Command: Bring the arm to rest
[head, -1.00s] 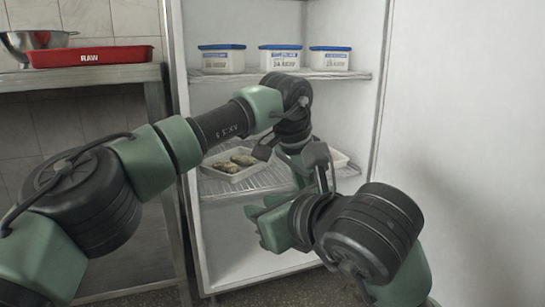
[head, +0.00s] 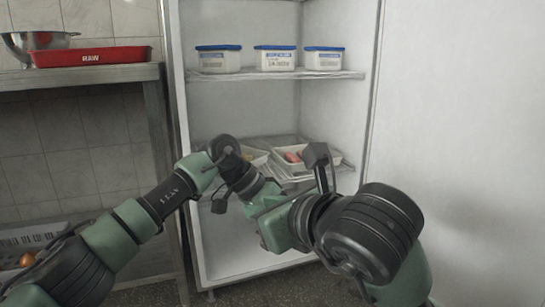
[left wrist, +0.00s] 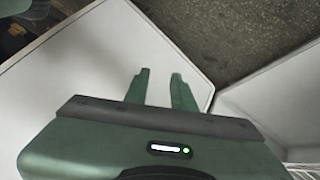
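My left arm comes in from the left, and its wrist is bent down in front of the open fridge's lower shelf. In the left wrist view my left gripper (left wrist: 160,90) has its two green fingers apart with nothing between them. In the head view it is small and overlaps my right gripper. My right gripper (head: 268,228) is low in front of the fridge opening, partly covered by the left wrist. Its fingertips do not show clearly, and I see no object in it.
The open fridge holds several blue-lidded tubs (head: 275,59) on its upper shelf (head: 210,77). A tray (head: 333,158) with pinkish food stands on the lower shelf beside another, mostly hidden tray. A red RAW tray (head: 125,54) and a metal bowl stand on the left counter.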

